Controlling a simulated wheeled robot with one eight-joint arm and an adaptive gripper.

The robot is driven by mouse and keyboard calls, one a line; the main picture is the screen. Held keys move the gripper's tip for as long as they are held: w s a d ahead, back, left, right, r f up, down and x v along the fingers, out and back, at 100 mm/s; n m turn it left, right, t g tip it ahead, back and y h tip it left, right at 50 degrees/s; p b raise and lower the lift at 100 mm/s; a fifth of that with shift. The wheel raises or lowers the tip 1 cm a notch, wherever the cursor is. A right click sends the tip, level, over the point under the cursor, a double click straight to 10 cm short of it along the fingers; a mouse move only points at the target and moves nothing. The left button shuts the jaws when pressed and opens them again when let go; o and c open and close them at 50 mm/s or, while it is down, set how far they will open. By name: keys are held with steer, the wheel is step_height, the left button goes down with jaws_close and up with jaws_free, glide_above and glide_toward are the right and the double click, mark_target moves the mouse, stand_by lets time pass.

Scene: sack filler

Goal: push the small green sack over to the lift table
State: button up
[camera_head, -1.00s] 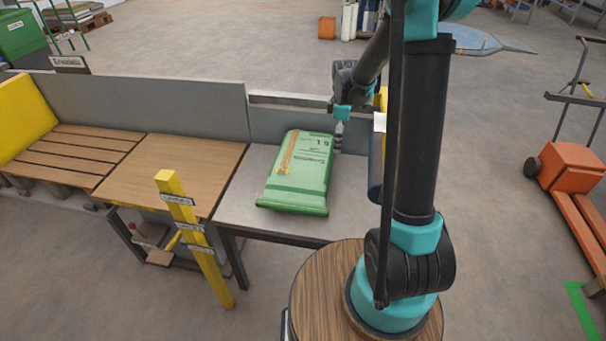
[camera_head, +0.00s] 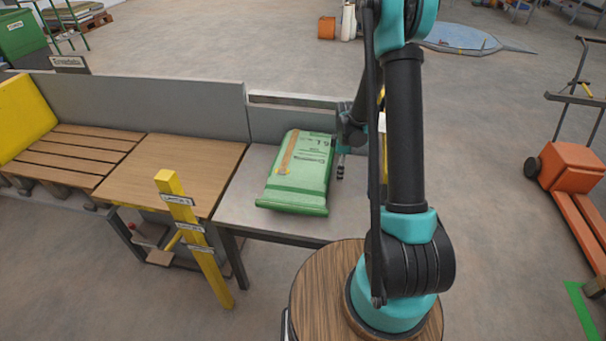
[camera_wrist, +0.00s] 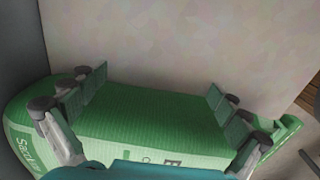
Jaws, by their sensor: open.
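My gripper (camera_head: 340,172) is beside the sack's right side, pointing down, partly hidden by my arm. In the wrist view the open fingers (camera_wrist: 158,88) are spread wide, with the sack (camera_wrist: 150,118) spanning the view behind and between them. I cannot tell whether they touch it.
A grey panel (camera_head: 190,108) runs along the back of the tables. A yellow post (camera_head: 190,235) with labels leans in front of the wooden-topped table. A slatted pallet (camera_head: 75,155) and a yellow block (camera_head: 22,115) are farther left. The wooden top is bare.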

mark_target(298, 162)
steer(key=shift+f, duration=0.15)
steer(key=shift+w+a, duration=0.6)
steer(key=shift+a, duration=2.15)
steer(key=shift+w+a, duration=0.65)
steer(key=shift+a, duration=2.1)
steer(key=shift+w+a, duration=0.6)
steer(key=shift+a, duration=2.15)
steer(key=shift+w+a, duration=0.45)
steer(key=shift+a, duration=1.85)
steer(key=shift+w+a, duration=0.45)
steer(key=shift+a, duration=1.85)
steer(key=shift+w+a, duration=0.45)
steer(key=shift+a, duration=1.95)
steer(key=shift+w+a, duration=0.45)
steer(key=shift+a, duration=1.8)
steer(key=shift+w+a, duration=0.5)
steer(key=shift+a, duration=1.75)
steer(key=shift+w+a, duration=0.45)
steer(key=shift+a, duration=1.8)
